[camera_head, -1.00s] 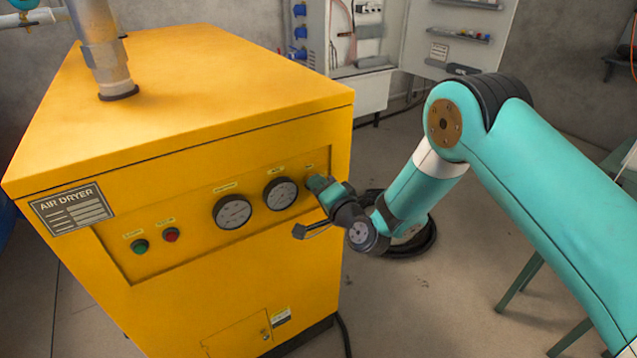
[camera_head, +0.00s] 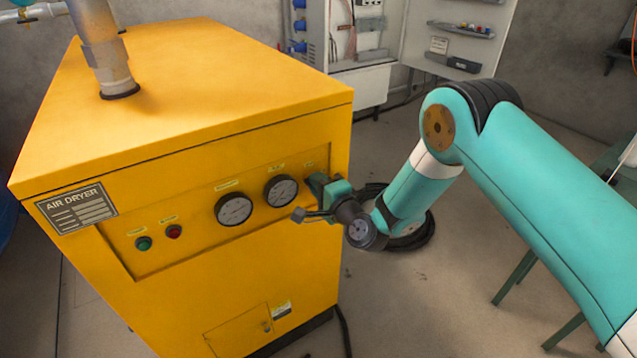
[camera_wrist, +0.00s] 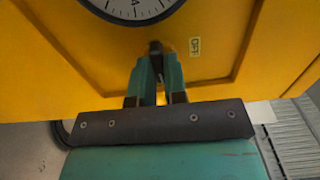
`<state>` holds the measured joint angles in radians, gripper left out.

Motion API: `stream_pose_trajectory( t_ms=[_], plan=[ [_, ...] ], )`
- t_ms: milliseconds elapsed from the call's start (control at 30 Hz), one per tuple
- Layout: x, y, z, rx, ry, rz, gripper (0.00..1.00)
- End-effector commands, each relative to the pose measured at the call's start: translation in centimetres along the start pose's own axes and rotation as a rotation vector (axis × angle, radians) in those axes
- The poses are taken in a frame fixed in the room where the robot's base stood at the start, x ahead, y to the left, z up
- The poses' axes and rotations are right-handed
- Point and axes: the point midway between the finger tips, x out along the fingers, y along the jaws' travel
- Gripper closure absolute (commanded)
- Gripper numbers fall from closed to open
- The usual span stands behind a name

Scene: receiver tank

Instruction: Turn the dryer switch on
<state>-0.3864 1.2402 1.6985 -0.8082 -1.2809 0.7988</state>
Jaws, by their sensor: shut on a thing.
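The yellow air dryer (camera_head: 200,290) stands at the left in the head view, with its control panel facing me. My gripper (camera_head: 316,184) is at the right end of that panel, beside the right gauge. In the wrist view, the dryer switch (camera_wrist: 155,48) is a small black knob on the yellow panel. My gripper's green fingers (camera_wrist: 156,72) are shut on it, one on each side. A label reading OFF (camera_wrist: 195,47) is right of the knob, its text turned sideways. My gripper hides the switch in the head view.
Two round gauges (camera_head: 234,210) (camera_head: 281,191), a green button (camera_head: 143,243) and a red button (camera_head: 174,232) sit left of my gripper. An open electrical cabinet (camera_head: 360,85) stands behind. A coiled black hose (camera_head: 425,240) lies on the floor to the right.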

Motion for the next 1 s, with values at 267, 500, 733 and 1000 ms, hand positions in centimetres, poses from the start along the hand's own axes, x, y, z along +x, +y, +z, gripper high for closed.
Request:
stream_pose_trajectory(
  t_ms=[267,500,733,1000],
  plan=[
    [0.0,-0.1,-0.2,0.001,0.005,-0.004,0.74],
    [0.0,0.0,0.0,0.0,0.001,-0.002,0.62],
    [-0.4,0.3,0.0,0.002,0.0,0.001,0.62],
    [-2.8,0.8,-0.1,0.003,0.003,0.001,0.62]
  ],
)
